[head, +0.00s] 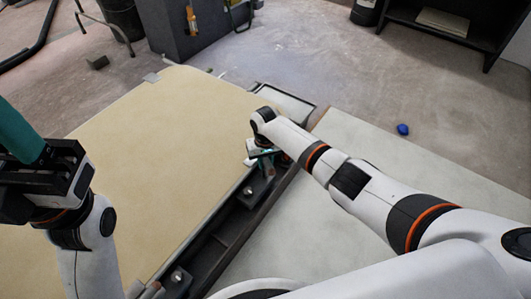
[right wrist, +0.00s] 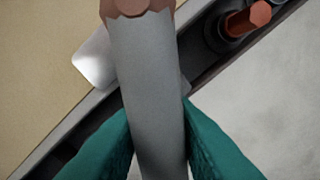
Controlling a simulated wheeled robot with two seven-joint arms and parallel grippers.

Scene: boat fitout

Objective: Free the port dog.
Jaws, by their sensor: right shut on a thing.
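My right gripper (head: 264,160) is over the dark channel beside the tan panel, partly hidden by its own wrist in the head view. In the right wrist view its teal fingers (right wrist: 160,150) are shut on a grey bar (right wrist: 150,85). The bar runs up the picture to a copper-coloured faceted end (right wrist: 140,8). A copper-coloured bolt-like part (right wrist: 248,18) sits apart from the bar at the upper right. I cannot tell which part is the port dog. My left gripper (head: 42,165), with teal fingers, is raised at the left edge; its fingertips are cut off.
The tan panel (head: 150,140) fills the left middle. The dark channel (head: 225,220) holds small metal fittings (head: 248,190) and separates it from a pale panel (head: 390,145). A blue object (head: 403,129) lies on the right. A black shelf (head: 435,28) stands at the back.

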